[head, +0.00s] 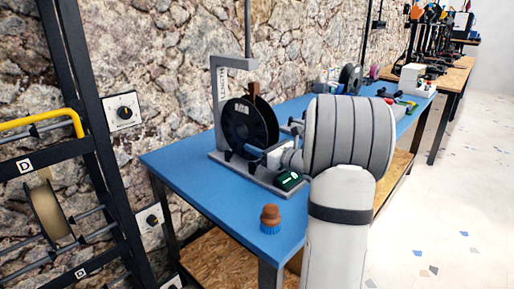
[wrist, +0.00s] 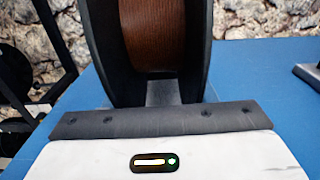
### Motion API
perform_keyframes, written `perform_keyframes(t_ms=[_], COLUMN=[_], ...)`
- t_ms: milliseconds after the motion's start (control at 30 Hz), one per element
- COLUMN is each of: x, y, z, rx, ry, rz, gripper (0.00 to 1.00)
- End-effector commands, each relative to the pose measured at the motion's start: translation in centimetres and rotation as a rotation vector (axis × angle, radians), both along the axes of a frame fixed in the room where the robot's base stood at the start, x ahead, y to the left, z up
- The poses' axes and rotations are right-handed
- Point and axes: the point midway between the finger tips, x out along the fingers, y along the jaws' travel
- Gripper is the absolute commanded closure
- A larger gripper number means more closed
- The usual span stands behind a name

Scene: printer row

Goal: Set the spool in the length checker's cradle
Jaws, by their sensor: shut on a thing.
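The spool (head: 249,127) has black flanges, and brown filament is wound between them. It stands upright at the length checker (head: 226,63), a grey frame marked LENGTH with a base and a small green display. My gripper (head: 257,153) reaches in from the right and is shut on the spool. In the wrist view the spool (wrist: 152,35) fills the middle, with my gripper (wrist: 163,93) at its near side. The cradle is mostly hidden behind the spool and gripper, so I cannot tell whether the spool rests in it.
A brown-and-blue brush (head: 270,218) stands near the front of the blue table (head: 190,175). A black rack with a spool (head: 47,210) is at the left. More devices (head: 350,77) stand farther along the table. The stone wall is close behind.

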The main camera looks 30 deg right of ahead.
Motion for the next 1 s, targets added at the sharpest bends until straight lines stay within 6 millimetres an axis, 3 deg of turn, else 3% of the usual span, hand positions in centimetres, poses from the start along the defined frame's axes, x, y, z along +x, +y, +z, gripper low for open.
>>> perform_keyframes(t_ms=[167,200,500,767,1000], x=[0.0,0.0,0.0,-0.2,-3.3], y=[0.0,0.0,-0.1,-0.2,-1.4], z=[0.1,0.1,0.1,0.0,0.2], rx=[0.000,0.000,-0.001,0.001,0.000], ry=[-0.002,-0.002,-0.001,0.001,0.000], rz=[0.000,0.000,-0.001,-0.002,-0.005], gripper=[0.82,0.48,0.24,0.24,0.24])
